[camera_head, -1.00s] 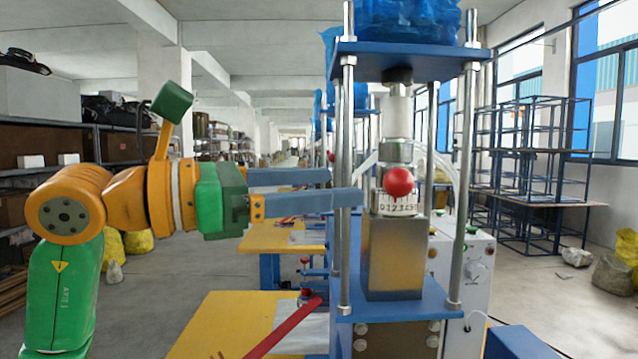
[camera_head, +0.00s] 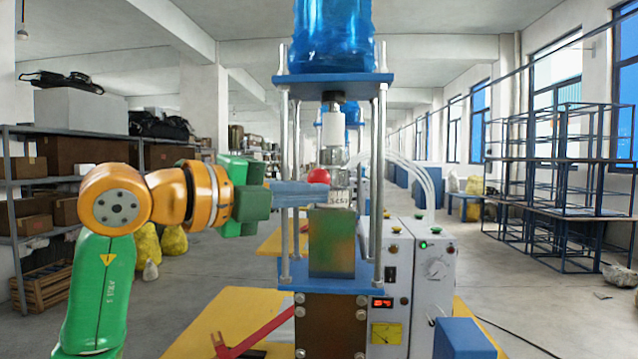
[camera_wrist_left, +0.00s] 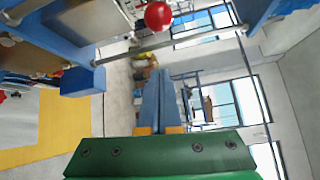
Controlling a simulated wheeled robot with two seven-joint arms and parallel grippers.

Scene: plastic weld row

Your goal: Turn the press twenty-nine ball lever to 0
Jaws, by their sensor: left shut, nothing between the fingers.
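The ball lever's red ball (camera_head: 318,176) sits at the upper left of a small white numbered dial (camera_head: 342,200) on the press column. The dial's digits are too small to read surely. My left gripper (camera_head: 326,194) comes in from the left with its blue fingers together and empty. Its tips are just below the ball in the head view, against the press; I cannot tell whether they touch. In the left wrist view the ball (camera_wrist_left: 158,15) is at the top, apart from the shut fingertips (camera_wrist_left: 165,75). The lever's rod is hidden. My right gripper is not in view.
The press frame's steel rods (camera_head: 284,190) stand close around the fingers, with a blue top plate (camera_head: 333,84) above. A control box (camera_head: 410,275) stands to the right. A red lever (camera_head: 265,332) is below, over the yellow table (camera_head: 205,325).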

